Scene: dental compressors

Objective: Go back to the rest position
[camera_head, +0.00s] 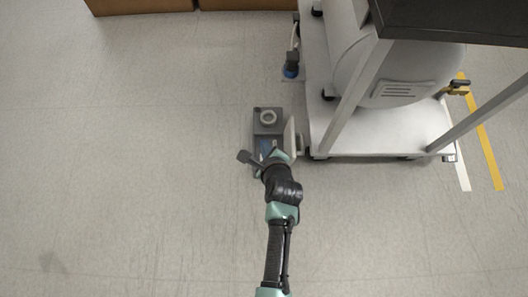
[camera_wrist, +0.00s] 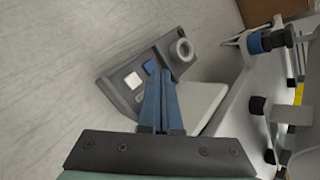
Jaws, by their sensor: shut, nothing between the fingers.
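My gripper shows in the wrist view (camera_wrist: 162,100) with its two blue fingers shut together and nothing between them. In the head view my gripper (camera_head: 266,155) is at the end of my arm, over the near part of a grey box. The grey control box (camera_head: 268,128) has a pale round ring or knob on top and an open light cover at its right side. In the wrist view the box (camera_wrist: 122,92) shows a white square button, a blue square button and the round knob (camera_wrist: 183,49). The fingertips appear in front of the box; contact cannot be told.
A white wheeled cart (camera_head: 380,140) with a large pale tank (camera_head: 400,75) stands right of the box. A blue-capped fitting (camera_head: 291,70) sticks out at its left side. Brown boxes (camera_head: 140,5) lie at the top edge. The floor at left is clear.

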